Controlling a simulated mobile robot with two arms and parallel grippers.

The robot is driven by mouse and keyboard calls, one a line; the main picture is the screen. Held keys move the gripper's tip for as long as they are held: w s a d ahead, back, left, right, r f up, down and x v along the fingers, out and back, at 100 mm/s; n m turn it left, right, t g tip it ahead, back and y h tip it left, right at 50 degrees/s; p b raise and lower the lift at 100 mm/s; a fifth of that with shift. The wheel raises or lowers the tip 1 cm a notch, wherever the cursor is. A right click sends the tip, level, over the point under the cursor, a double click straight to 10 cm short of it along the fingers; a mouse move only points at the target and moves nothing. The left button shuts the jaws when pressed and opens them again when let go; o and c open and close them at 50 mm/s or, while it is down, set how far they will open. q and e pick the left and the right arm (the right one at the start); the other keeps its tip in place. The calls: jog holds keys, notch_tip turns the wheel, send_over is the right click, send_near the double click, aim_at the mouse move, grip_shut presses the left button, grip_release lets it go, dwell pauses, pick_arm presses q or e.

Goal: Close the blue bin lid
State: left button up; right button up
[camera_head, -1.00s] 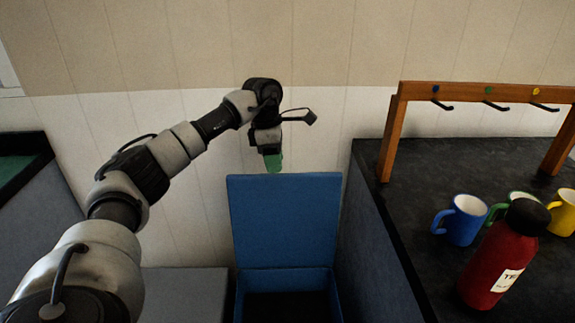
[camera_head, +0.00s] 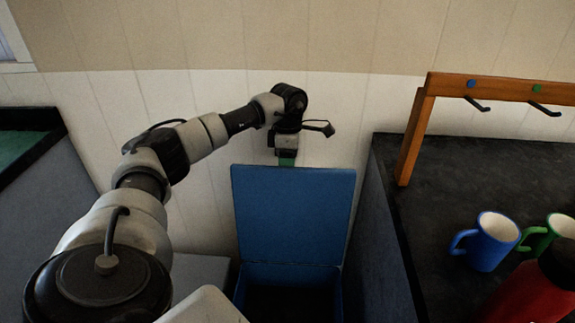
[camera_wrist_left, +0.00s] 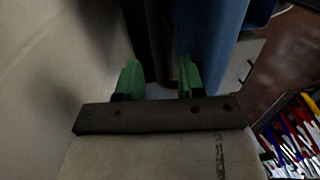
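The blue bin (camera_head: 240,285) stands on the floor between two counters, its inside dark. Its blue lid (camera_head: 294,212) stands upright at the back, so the bin is open. My left gripper (camera_head: 287,158) points down just behind the lid's top edge, on the wall side. The lid hides the lower part of its green fingertips. In the left wrist view the left gripper's green fingers (camera_wrist_left: 160,78) are apart with nothing held between them. The blue lid (camera_wrist_left: 218,38) shows close beside the right finger; I cannot tell whether they touch. My right gripper is not in view.
The dark counter (camera_head: 440,205) on the right holds a wooden hook rack (camera_head: 412,140), a blue mug (camera_head: 490,243), a green mug (camera_head: 552,236) and a red bottle (camera_head: 525,298). A pale wall (camera_head: 205,110) rises close behind the bin.

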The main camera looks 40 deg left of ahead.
pick_arm(q)
jog(key=shift+f, duration=0.5)
jog(key=shift+c, duration=1.4)
grip_shut()
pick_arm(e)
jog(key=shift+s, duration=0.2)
pick_arm(q)
jog(key=shift+s+d, duration=0.1)
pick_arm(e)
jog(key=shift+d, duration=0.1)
